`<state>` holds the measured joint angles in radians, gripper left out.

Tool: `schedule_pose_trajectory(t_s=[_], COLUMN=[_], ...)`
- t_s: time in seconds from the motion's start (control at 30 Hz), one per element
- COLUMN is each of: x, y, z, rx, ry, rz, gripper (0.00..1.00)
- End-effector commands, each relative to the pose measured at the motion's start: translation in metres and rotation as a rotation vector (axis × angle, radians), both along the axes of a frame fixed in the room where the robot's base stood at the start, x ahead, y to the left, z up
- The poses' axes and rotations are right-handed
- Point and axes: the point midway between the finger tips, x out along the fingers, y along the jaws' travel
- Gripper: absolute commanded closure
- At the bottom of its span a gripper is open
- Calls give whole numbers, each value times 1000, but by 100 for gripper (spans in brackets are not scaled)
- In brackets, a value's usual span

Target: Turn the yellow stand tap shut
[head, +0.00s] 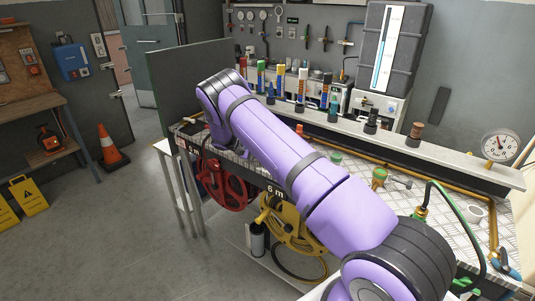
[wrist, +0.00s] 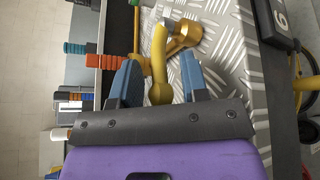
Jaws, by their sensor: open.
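The yellow stand tap shows in the wrist view as a yellow lever (wrist: 159,50) with a rounded knob at its near end, beside a brass body (wrist: 185,36) on a patterned metal plate. My gripper (wrist: 157,62) is open, with one blue finger on each side of the lever. A gap shows on both sides, so neither finger visibly grips it. In the head view my purple arm reaches over the bench, and I cannot make out the gripper or the yellow tap there.
A bench shelf (head: 455,165) carries several coloured nozzles behind the arm. A green-topped brass tap (head: 379,178) stands to the right on the plate. A red reel (head: 225,187) and a yellow reel (head: 292,228) hang at the bench front. The floor at left is mostly clear.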

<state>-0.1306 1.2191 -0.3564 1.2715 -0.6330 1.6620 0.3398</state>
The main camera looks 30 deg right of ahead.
Motion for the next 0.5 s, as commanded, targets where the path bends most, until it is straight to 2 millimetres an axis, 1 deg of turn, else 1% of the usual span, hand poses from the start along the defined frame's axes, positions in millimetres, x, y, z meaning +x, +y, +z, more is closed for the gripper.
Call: schedule_pose_trajectory(t_s=[0.4, 0.5], x=[51, 59], y=[53, 60], z=[15, 18], rx=[0, -1], ry=[-2, -2], rz=[2, 1], gripper=[59, 59])
